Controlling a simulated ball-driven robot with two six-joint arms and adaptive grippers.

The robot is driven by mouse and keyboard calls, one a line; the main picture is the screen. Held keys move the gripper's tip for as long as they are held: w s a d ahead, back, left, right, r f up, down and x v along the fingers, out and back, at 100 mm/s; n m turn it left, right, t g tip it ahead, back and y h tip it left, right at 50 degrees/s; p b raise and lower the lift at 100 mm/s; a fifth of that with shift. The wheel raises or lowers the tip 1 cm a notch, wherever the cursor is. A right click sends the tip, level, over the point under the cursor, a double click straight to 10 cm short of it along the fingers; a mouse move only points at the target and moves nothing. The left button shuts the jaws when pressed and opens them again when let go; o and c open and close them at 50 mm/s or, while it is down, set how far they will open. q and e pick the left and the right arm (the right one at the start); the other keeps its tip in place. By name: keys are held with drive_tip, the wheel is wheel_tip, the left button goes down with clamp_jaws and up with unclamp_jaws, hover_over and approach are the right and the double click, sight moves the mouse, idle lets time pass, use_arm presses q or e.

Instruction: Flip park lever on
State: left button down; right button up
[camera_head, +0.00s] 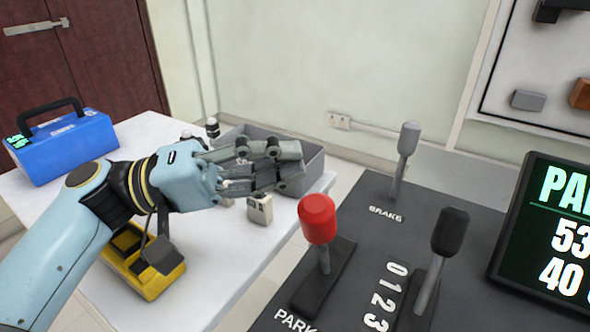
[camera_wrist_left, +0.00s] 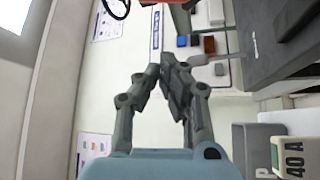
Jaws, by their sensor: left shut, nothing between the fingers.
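The park lever (camera_head: 318,220) has a red knob on a grey stem. It rises from a black base beside the "PARK" label on the dark console (camera_head: 362,205), and it looks nearly upright. My left gripper (camera_head: 301,163) is shut and empty. In the picture it is up and to the left of the red knob, apart from it, over the white table's right side. Its closed fingers also show in the left wrist view (camera_wrist_left: 160,70), where I cannot make out the red knob.
A grey brake lever (camera_head: 406,145) and a black-knobbed lever (camera_head: 448,235) by the numbers stand on the console. A screen (camera_head: 550,235) is at right. The white table (camera_head: 215,265) holds a blue case (camera_head: 62,145), a yellow tray (camera_head: 160,283) and a grey bin (camera_head: 313,172).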

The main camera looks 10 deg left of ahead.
use_arm(q)
drive_tip(key=r+v, duration=0.1)
drive_tip(key=v, duration=0.6)
drive_tip(key=shift+s+a+f+b, duration=0.25)
drive_tip(key=shift+s+f+b, duration=0.05)
drive_tip(key=shift+s+b, duration=0.1)
